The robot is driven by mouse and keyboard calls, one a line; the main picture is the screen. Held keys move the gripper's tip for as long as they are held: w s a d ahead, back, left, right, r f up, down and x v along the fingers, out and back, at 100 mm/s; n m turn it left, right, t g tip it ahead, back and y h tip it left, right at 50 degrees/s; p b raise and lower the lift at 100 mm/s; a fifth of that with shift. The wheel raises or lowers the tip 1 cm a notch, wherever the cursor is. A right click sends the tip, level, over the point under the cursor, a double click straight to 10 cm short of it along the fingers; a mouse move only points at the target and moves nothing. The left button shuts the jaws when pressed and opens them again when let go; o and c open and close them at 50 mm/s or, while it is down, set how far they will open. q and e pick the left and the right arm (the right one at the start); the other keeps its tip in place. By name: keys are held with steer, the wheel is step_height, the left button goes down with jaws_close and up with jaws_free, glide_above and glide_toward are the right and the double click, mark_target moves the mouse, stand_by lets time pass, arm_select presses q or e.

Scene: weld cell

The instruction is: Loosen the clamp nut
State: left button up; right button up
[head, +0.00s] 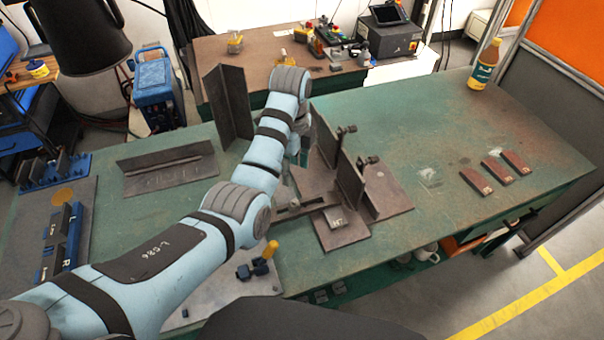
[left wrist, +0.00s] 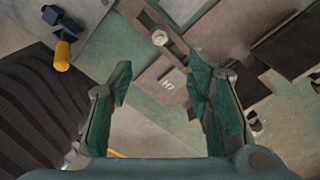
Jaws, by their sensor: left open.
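The clamp nut (left wrist: 160,38) is a pale hex nut on a slotted steel bar (left wrist: 150,24) in the left wrist view. The bar also shows in the head view (head: 293,209), beside my forearm, where I cannot make out the nut. A small steel block marked H7 (left wrist: 172,86) lies just below the nut in the left wrist view. My left gripper (left wrist: 161,78) is open, its two teal fingers apart with nothing between them. The nut appears beyond the fingertips, not touched. In the head view my arm mostly hides this gripper. My right gripper is not in view.
Upright steel plates (head: 349,183) stand right of the left gripper. An angle piece (head: 170,168) and a tall bent plate (head: 228,105) are to the left. A yellow-handled clamp (head: 264,258) sits at the front. Several small blocks (head: 487,181) and a bottle (head: 484,65) are on the right.

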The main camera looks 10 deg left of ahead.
mark_target(294, 201)
arm_select(q)
steer(key=f, duration=0.3)
steer(key=f+b, duration=0.1)
steer(key=f, duration=0.1)
steer(key=s+f+b, duration=0.1)
steer(key=f, duration=0.2)
steer(key=shift+s+f, duration=0.1)
steer(key=shift+f, duration=0.25)
steer(key=f, duration=0.2)
steer(key=w+f+b, duration=0.1)
steer(key=f, duration=0.2)
steer(key=shift+w, duration=0.15)
steer(key=shift+f, duration=0.15)
steer(key=shift+s+r, duration=0.2)
steer(key=shift+s, duration=0.1)
steer(key=shift+c, duration=0.9)
jaws_close()
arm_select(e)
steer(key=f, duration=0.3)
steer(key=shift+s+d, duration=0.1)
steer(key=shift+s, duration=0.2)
